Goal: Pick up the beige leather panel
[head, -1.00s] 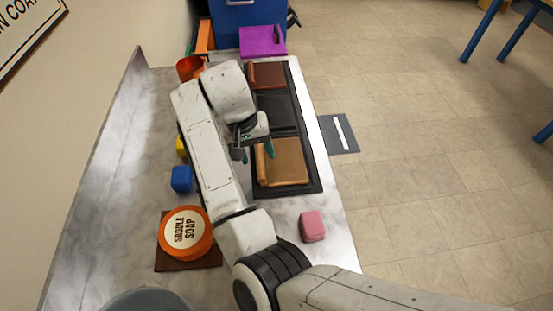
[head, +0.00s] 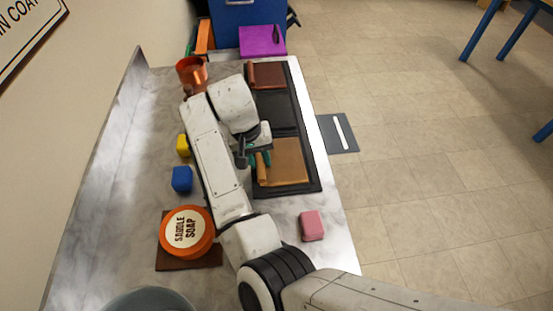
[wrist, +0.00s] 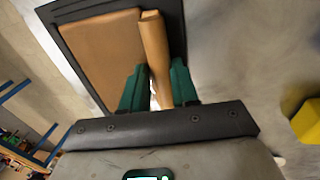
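The beige leather panel (head: 287,160) is a tan sheet with a rolled left edge, lying in the nearest section of a dark tray (head: 318,172). In the wrist view the panel (wrist: 103,50) fills the upper left, its roll (wrist: 154,50) running down toward my gripper. My gripper (head: 259,158) is at the panel's left edge. In the wrist view its green fingertips (wrist: 157,82) stand apart, one on each side of the roll's line, with a light gap beside the roll. I cannot tell whether either finger touches it.
A black panel (head: 277,112) and a reddish-brown panel (head: 270,76) lie farther back in the tray. Blue (head: 182,179) and yellow (head: 183,145) blocks stand left of my arm. A saddle soap tin (head: 187,231) and pink block (head: 312,225) are nearer. A copper cup (head: 191,72) stands behind.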

